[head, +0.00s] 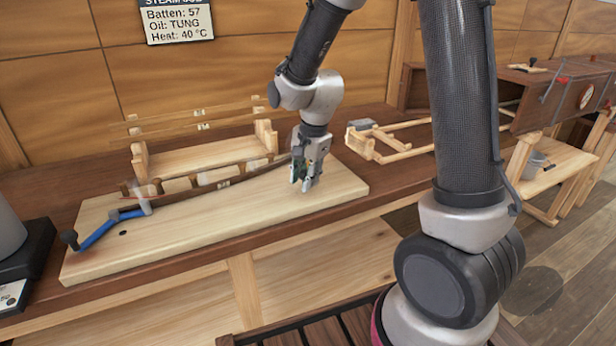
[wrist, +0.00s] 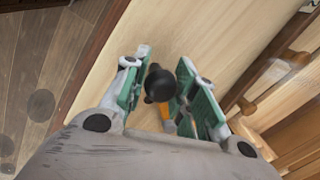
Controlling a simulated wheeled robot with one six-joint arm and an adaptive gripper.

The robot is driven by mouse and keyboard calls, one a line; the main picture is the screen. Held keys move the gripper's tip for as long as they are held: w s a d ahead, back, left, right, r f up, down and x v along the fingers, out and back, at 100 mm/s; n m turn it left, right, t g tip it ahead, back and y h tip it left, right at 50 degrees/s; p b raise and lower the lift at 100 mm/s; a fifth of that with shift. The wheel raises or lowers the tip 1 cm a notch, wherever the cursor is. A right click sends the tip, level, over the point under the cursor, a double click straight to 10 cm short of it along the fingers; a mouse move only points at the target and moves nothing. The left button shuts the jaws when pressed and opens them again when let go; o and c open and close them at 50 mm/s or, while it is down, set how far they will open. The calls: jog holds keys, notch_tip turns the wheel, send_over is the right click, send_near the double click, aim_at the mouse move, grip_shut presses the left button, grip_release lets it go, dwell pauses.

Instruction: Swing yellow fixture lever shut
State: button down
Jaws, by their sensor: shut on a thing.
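The yellow fixture lever (wrist: 168,122) shows in the wrist view as a short yellow piece below a round black knob (wrist: 158,82). The knob sits between the green-padded fingers of my gripper (wrist: 162,88), which is shut on it. In the head view my gripper (head: 307,182) points down at the right end of the pale fixture board (head: 240,208), and the yellow lever cannot be made out there. A dark curved batten (head: 225,184) runs along blocks on the board toward the gripper.
A blue lever (head: 100,230) with a black knob lies at the board's left end. Wooden racks stand behind the board (head: 195,160) and to its right (head: 400,140). A grey container (head: 8,230) stands at the far left. The board's front is mostly clear.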

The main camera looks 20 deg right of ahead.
jog(key=shift+a, duration=0.1)
jog(key=c, duration=1.1)
grip_release()
notch_tip(320, 180, up, 12)
jog(key=s+d, duration=0.1)
jog(key=s, duration=0.1)
jog(key=shift+f, duration=0.1)
